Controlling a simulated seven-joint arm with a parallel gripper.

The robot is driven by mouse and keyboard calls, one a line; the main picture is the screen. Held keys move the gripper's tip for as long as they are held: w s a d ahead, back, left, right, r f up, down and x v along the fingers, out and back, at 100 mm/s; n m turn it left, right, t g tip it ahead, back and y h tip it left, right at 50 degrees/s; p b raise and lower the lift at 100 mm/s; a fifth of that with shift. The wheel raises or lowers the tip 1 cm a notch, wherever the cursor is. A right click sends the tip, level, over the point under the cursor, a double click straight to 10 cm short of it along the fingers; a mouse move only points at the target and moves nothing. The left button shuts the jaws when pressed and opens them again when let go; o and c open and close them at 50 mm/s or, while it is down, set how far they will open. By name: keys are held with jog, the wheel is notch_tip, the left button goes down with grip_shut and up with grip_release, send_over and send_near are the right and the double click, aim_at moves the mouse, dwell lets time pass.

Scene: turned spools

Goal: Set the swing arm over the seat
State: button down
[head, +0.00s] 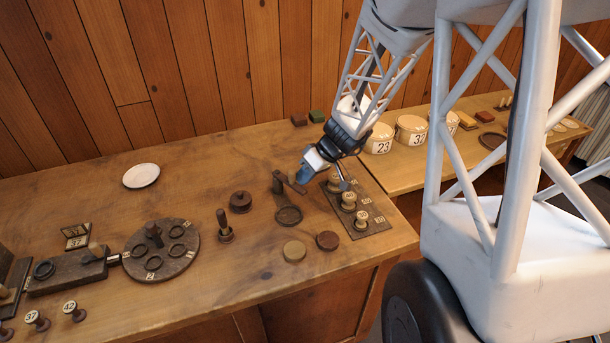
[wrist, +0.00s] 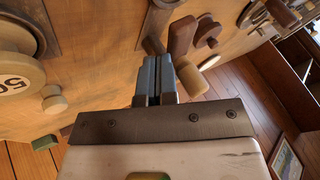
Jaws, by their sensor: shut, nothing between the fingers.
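The dark swing arm (head: 279,183) stands on a post on the bench, its bar reaching right to my gripper's fingertips. The dark round seat (head: 288,216) is on the bench in front of the post, and the bar does not appear to lie over it. My gripper (head: 302,178) is low beside the bar's end, with its blue-grey fingers together and empty. In the wrist view, my gripper (wrist: 155,62) is shut beside a reddish-brown piece, probably the swing arm (wrist: 182,38), with a tan handle (wrist: 190,80). Contact cannot be told.
A board of numbered spools (head: 362,218) lies just right of my gripper. Two round discs (head: 294,251) lie in front of the seat. A lidded dark pot (head: 240,201) and a peg in a cup (head: 224,228) stand left. A white plate (head: 141,175) sits farther back, with clear bench around it.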

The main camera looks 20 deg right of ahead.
aim_at(294, 186)
jog(key=shift+s+a+m+t+h, duration=0.3)
jog(key=shift+s+a+m+t, duration=0.4)
jog(key=shift+m, duration=0.4)
jog(key=shift+s+a+m+t+h, duration=0.2)
jog(key=shift+a+m+t, duration=0.15)
jog(key=shift+m, duration=0.25)
jog(key=shift+s+a+m+t+h, duration=0.1)
jog(key=shift+a+m+t+h, duration=0.15)
jog(key=shift+a+m, duration=0.25)
jog(key=shift+d, duration=0.15)
jog(key=shift+d, duration=1.4)
jog(key=v, duration=1)
jog(key=shift+d, duration=0.55)
jog(key=s+a+r+g+h, duration=0.1)
jog(key=s+a+r+h, duration=0.2)
jog(key=s, duration=0.8)
jog(key=s+a+r+m+g+h, duration=0.1)
jog(key=s+a+r+h, duration=0.2)
jog(key=s+a+r, duration=0.4)
jog(key=s+a, duration=0.1)
jog(key=s, duration=0.3)
jog(key=shift+a+r+m, duration=0.2)
jog(key=shift+r+m, duration=0.05)
jog(key=shift+m, duration=0.05)
